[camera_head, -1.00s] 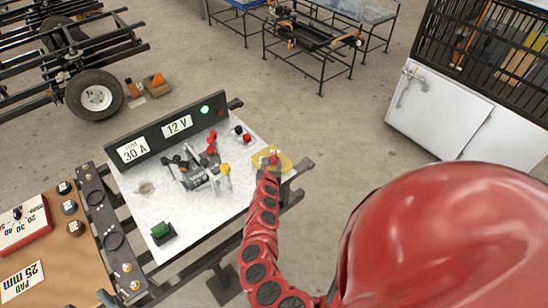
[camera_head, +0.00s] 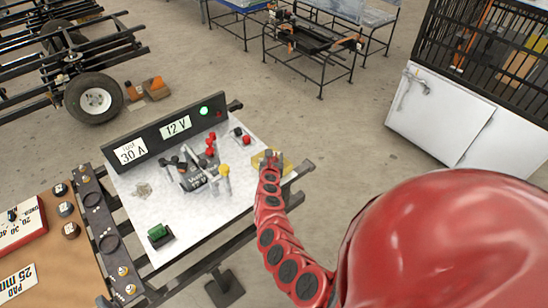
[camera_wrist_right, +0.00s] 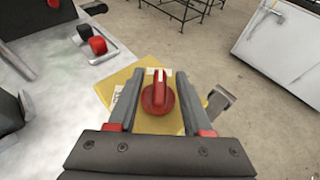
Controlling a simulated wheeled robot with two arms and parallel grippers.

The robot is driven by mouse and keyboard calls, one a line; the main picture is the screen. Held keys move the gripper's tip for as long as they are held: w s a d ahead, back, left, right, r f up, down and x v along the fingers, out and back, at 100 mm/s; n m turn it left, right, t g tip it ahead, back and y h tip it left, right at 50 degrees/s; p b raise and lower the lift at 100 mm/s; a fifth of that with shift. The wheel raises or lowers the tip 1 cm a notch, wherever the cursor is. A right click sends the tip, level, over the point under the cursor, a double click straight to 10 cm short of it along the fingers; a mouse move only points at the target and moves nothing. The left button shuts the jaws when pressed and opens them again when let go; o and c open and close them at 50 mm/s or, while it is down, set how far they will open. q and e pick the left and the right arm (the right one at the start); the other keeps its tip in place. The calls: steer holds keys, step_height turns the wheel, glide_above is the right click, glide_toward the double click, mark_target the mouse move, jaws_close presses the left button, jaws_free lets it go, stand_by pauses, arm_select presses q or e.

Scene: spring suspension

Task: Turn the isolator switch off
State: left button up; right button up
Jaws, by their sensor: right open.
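The isolator switch is a red rotary knob (camera_wrist_right: 158,95) with a pale mark on its grip, on a yellow plate (camera_wrist_right: 127,80) at the right edge of the white board (camera_head: 190,215). In the right wrist view the knob sits between the two open fingers of my right gripper (camera_wrist_right: 156,98), with gaps on both sides. In the head view the right gripper (camera_head: 270,160) is over the yellow plate (camera_head: 284,158) and hides most of the knob. My left gripper is not in view.
A black panel (camera_head: 160,138) with "30 A" and "12 V" labels and a lit green lamp (camera_head: 204,111) stands at the board's back. Red and black terminals (camera_head: 241,134) and a clamp-like part (camera_head: 192,177) lie left of the gripper.

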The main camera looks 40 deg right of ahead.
jaws_close()
